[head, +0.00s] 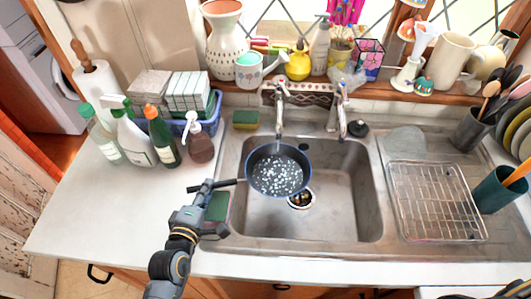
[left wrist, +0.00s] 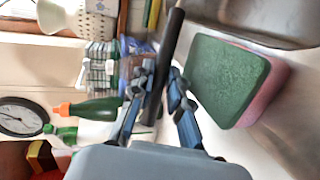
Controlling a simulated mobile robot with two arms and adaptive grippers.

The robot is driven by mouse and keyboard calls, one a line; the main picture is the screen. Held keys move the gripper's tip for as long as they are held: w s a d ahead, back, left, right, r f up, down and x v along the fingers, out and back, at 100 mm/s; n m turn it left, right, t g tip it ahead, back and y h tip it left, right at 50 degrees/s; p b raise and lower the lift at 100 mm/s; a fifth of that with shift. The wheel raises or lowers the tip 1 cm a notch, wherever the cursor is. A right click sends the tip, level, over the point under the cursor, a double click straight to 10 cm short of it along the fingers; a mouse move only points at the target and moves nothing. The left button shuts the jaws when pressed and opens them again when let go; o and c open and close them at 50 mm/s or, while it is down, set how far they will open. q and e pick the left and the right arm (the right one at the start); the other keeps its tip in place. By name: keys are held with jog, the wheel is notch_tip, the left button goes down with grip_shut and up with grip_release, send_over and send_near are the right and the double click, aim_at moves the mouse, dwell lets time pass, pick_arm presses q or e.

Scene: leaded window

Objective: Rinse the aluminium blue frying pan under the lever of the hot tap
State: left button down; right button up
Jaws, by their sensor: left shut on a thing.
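The blue-rimmed frying pan (head: 278,172) is held over the left part of the sink, below the spout of the left tap (head: 280,100). Its dark inside is covered with white, splash-like specks. Its black handle (head: 229,182) points left to my left gripper (head: 207,190), which is shut on it. In the left wrist view the handle (left wrist: 174,45) runs between the fingers (left wrist: 160,100); the pan's bowl is out of that picture. A second tap (head: 340,110) stands to the right.
A green and pink sponge (left wrist: 230,80) lies close beside my left gripper. Bottles (head: 163,138) stand on the left counter. A drain (head: 300,198) shows below the pan. A wire rack (head: 437,200) is on the right; the sink's right half is clear.

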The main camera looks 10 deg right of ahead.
pick_arm(q)
jog(key=shift+r, duration=0.2)
jog(key=shift+s+a+r+p, duration=0.1)
jog(key=shift+s+r+p, duration=0.35)
jog(key=shift+p, duration=0.2)
jog(key=s+r+p, duration=0.1)
jog(key=s+a+r+p, duration=0.1)
jog(key=s+p, duration=0.1)
jog(key=shift+r, duration=0.3)
jog(key=shift+s+a+r+p, duration=0.2)
jog(key=shift+s+p, duration=0.1)
jog(key=shift+s, duration=0.15)
jog(key=shift+w+d, duration=0.1)
